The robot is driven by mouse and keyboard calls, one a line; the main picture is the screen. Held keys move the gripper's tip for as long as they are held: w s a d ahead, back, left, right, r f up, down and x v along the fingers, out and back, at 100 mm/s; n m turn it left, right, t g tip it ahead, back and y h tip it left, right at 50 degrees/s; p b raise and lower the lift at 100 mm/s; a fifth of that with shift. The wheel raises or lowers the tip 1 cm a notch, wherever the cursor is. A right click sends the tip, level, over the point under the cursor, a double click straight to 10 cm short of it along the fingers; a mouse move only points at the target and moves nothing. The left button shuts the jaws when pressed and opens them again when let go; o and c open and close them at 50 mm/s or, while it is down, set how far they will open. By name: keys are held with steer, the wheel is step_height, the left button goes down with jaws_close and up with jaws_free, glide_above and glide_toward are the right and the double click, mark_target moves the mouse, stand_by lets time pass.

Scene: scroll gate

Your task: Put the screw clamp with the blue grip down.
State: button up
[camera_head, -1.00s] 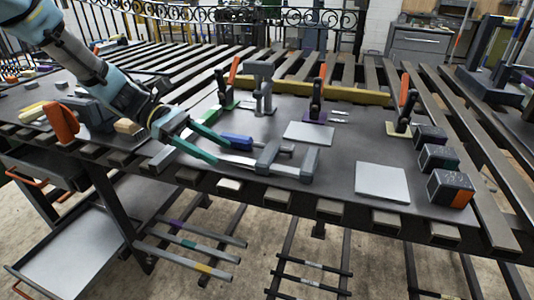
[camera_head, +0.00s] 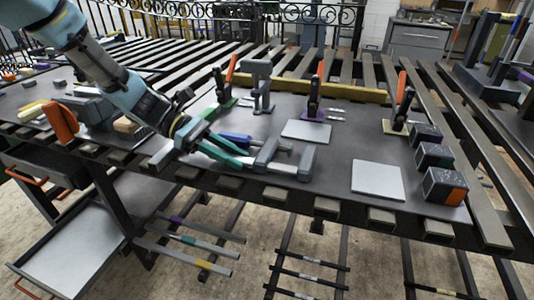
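The screw clamp with the blue grip (camera_head: 234,140) lies on the dark tabletop near its front edge. Its grey frame (camera_head: 306,162) is to the right of the grip, and a thin screw rod runs between them. My gripper (camera_head: 247,159) comes in from the left with teal fingers at the clamp's left part, just in front of the blue grip. The fingers are apart, with the clamp's grey bar seeming to lie between their tips. I cannot tell whether they press on it. The fingers partly hide the bar.
A grey plate (camera_head: 306,130) lies behind the clamp and another (camera_head: 378,180) to its right. Upright toggle clamps (camera_head: 314,101) and a grey stand (camera_head: 259,85) are at the back. Dark blocks (camera_head: 445,186) line the right side. An orange-ended clamp (camera_head: 63,120) is at left.

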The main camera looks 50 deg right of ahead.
jaws_close()
stand_by(0.9)
